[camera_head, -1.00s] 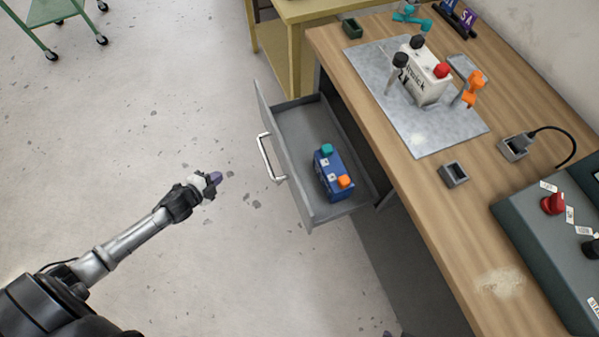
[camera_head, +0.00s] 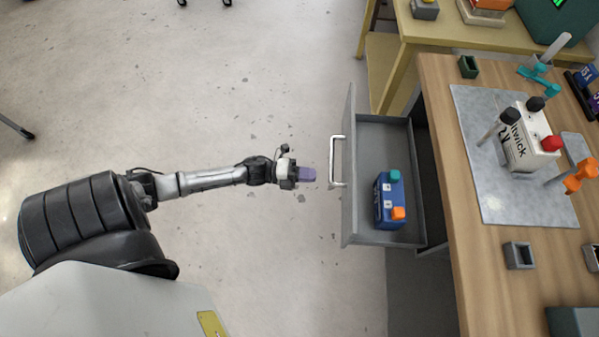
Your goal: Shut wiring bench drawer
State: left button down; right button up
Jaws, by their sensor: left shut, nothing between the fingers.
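The grey wiring bench drawer (camera_head: 349,218) stands pulled out from the left side of the wooden-topped bench (camera_head: 447,185). Its silver bar handle (camera_head: 336,161) is on the front panel, facing my left arm. A blue box (camera_head: 389,203) with a teal and an orange knob sits inside the drawer. My left gripper (camera_head: 309,174) is shut and empty, with purple fingertips. It is just left of the handle, with a small gap showing between them; its height against the handle is hard to tell. My right gripper is not in view.
On the bench top, a grey mat (camera_head: 484,189) carries a white box (camera_head: 527,140) with knobs. A small grey holder (camera_head: 519,256) and a green one (camera_head: 468,67) stand near. A yellow table (camera_head: 403,40) stands behind the drawer. The floor left of the drawer is clear.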

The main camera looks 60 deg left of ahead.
aim_at(346, 178)
pick_arm(q)
jog(key=b+x, duration=0.1)
jog(key=x, duration=0.7)
jog(key=shift+w+d, duration=0.15)
jog(key=shift+w, duration=0.05)
